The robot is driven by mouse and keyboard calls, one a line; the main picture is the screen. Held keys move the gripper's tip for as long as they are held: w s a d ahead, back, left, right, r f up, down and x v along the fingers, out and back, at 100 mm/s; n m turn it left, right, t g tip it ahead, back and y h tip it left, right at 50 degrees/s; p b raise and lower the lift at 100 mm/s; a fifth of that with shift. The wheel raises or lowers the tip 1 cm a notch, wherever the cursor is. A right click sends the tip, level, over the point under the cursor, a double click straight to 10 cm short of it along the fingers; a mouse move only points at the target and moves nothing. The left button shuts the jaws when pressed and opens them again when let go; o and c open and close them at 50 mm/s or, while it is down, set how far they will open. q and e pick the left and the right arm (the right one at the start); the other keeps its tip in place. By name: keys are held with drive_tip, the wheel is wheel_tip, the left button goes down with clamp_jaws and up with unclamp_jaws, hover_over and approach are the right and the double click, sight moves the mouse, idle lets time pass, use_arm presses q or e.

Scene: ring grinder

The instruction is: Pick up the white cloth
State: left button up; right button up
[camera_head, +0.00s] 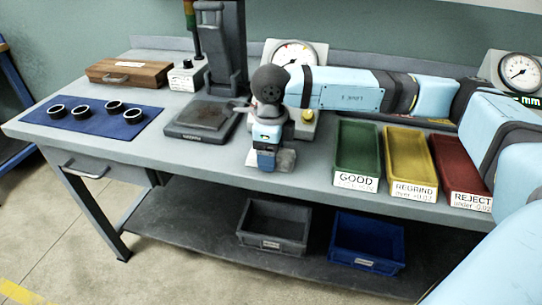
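My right gripper (265,162) hangs down at the front middle of the workbench, its arm reaching in from the right. Its fingers are small and seen from behind, so I cannot tell whether they are open or shut. A pale, whitish flat piece (287,158) shows at and behind the fingertips. It may be the white cloth; the gripper covers part of it, and I cannot tell whether they touch. My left gripper is out of view.
Green GOOD (358,182), yellow REGRIND (413,189) and red REJECT (462,198) trays stand right. A blue mat (70,125) with several dark rings lies left, near a wooden box (128,66). The grinder (228,60) stands behind; a dial gauge (292,50) is behind my arm.

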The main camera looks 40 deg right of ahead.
drive_tip(key=c, duration=0.3)
drive_tip(key=shift+r, duration=0.1)
wheel_tip(320, 180, up, 20)
drive_tip(key=p, duration=0.3)
drive_tip(key=shift+o, duration=1.2)
drive_tip(key=shift+c, duration=0.8)
